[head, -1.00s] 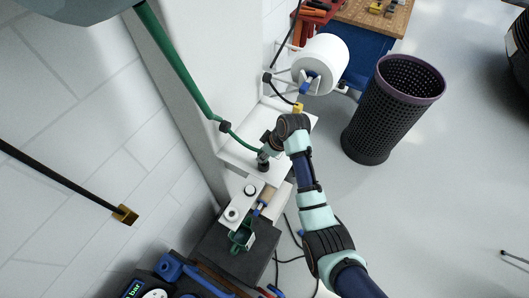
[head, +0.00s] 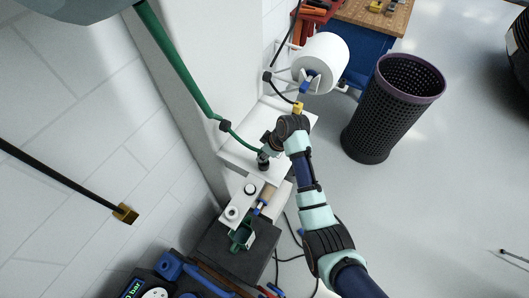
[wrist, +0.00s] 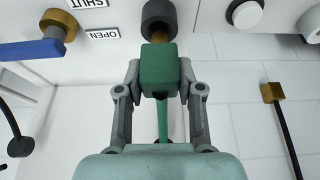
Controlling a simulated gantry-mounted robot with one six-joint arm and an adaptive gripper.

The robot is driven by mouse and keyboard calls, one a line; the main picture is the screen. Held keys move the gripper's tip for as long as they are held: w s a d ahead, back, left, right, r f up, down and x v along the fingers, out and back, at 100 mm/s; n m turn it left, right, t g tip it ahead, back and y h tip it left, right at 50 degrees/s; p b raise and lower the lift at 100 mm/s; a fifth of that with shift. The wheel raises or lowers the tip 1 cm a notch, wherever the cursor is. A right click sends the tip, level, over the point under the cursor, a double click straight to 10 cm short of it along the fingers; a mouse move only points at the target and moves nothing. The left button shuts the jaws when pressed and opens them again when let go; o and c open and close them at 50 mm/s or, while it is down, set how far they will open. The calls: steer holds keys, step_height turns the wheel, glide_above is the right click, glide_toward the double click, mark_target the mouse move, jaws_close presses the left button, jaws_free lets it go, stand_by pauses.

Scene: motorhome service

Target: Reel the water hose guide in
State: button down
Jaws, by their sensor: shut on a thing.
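A green hose (head: 180,65) runs from the top of the head view down past a black collar (head: 225,126) and thins to a curve ending at my gripper (head: 264,160). In the wrist view my gripper (wrist: 160,85) is shut on a green block (wrist: 160,70), with one finger on each side. A green strip (wrist: 163,122) runs from the block towards my palm. A dark round fitting (wrist: 158,18) with a brass stem lies just beyond the block; I cannot tell whether they are joined. In the head view my wrist partly hides the held block.
A blue-handled brass valve (wrist: 38,48) sits beside OPEN and SHUT labels. A white paper roll (head: 320,62) and a mesh bin (head: 392,108) stand right of the white panel. A black hose with a brass end (head: 125,213) hangs at left.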

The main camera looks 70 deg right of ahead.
steer(key=shift+f+b, duration=0.85)
steer(key=shift+f, duration=0.75)
steer(key=c, duration=0.7)
jaws_free()
steer(key=shift+o, duration=0.2)
steer(key=v, duration=1.2)
